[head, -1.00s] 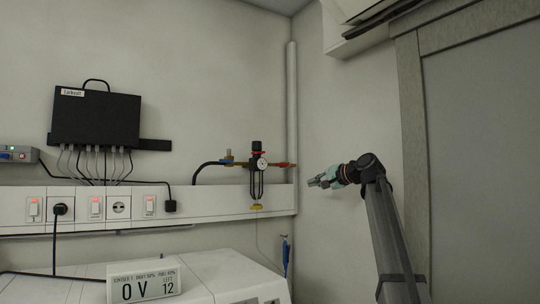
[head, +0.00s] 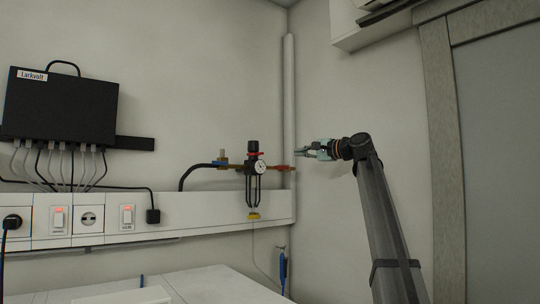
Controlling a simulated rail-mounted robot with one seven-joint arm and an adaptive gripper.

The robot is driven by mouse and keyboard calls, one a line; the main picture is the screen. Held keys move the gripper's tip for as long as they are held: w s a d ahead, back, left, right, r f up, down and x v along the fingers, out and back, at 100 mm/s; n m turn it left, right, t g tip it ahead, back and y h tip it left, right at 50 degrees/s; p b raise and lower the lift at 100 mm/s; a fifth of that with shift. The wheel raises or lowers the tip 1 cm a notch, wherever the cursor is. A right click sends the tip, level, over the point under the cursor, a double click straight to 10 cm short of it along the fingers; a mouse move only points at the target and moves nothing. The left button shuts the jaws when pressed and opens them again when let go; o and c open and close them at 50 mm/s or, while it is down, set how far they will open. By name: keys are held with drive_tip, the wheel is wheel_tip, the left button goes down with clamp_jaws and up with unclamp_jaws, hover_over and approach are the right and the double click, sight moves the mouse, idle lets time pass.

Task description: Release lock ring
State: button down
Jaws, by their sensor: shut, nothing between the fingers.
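The air regulator (head: 252,170) is mounted on the back wall above the white trunking, with a black knob (head: 252,147) on top and a round gauge (head: 260,168) on its front. A thin red band, probably the lock ring (head: 257,154), shows just below the knob. Its exact shape is too small to tell. My gripper (head: 302,152) is to the right of the regulator in the picture, at about knob height, pointing left. It is shut and empty, apart from the knob and ring.
An orange-red fitting (head: 279,169) sticks out right of the regulator, near a vertical pipe (head: 289,110). A black hose (head: 190,174) runs left. A black box (head: 60,105) with several cables is on the wall at left. A white bench top (head: 205,284) lies below.

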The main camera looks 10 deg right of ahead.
sight(256, 154)
drive_tip(key=shift+s, duration=0.1)
drive_tip(key=w+a+p, duration=0.5)
drive_tip(key=a, duration=0.5)
drive_tip(key=shift+w, duration=0.35)
drive_tip(key=shift+a, duration=0.1)
drive_tip(key=shift+s+a+m+t+h+p, duration=0.15)
drive_tip(key=shift+m+t+h+p, duration=0.15)
drive_tip(key=shift+h, duration=0.1)
